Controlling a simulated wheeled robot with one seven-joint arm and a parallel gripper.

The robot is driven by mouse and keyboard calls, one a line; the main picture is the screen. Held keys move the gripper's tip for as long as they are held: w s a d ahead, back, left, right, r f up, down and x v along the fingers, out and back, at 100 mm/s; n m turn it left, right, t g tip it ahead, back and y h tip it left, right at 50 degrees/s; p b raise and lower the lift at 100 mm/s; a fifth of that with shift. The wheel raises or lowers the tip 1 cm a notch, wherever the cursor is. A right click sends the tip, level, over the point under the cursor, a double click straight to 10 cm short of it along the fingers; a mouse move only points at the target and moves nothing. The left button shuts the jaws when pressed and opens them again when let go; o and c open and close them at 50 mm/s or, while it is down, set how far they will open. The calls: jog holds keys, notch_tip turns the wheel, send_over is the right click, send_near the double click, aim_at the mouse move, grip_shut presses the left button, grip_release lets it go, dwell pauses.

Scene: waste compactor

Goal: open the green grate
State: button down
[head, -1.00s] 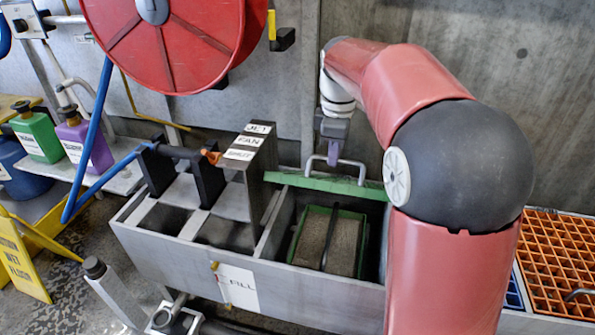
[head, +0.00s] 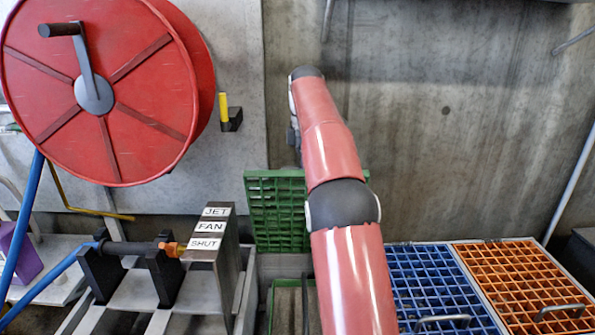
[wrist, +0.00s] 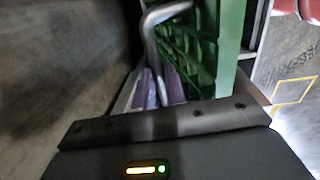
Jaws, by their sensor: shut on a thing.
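The green grate (head: 278,212) stands raised, close to upright, at the back of the grey trough in the head view, its grid face showing. The arm covers its right part. In the wrist view its green ribs and edge (wrist: 228,45) fill the upper middle. Its bent metal handle (wrist: 151,30) runs down between the purple fingertips of my gripper (wrist: 150,90). My gripper is shut on this handle. In the head view the fingers and handle are hidden behind my arm.
A blue grate (head: 440,285) and an orange grate (head: 525,280) lie flat to the right. A red hose reel (head: 100,140) hangs at left, above a nozzle rack marked JET, FAN, SHUT (head: 212,240). A concrete wall (head: 450,130) stands behind.

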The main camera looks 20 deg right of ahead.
jog(key=shift+w+d+f, duration=0.35)
jog(key=shift+w+d, duration=0.25)
jog(key=shift+w, duration=0.1)
jog(key=c, duration=1.9)
grip_release()
jog(key=shift+o, duration=1.1)
jog(key=shift+w+d+f, duration=0.1)
jog(key=shift+d, duration=0.05)
jog(key=shift+o, duration=1.1)
jog(key=shift+a+r, duration=0.2)
jog(key=shift+r, duration=0.05)
jog(key=shift+a, duration=0.1)
jog(key=shift+a, duration=0.1)
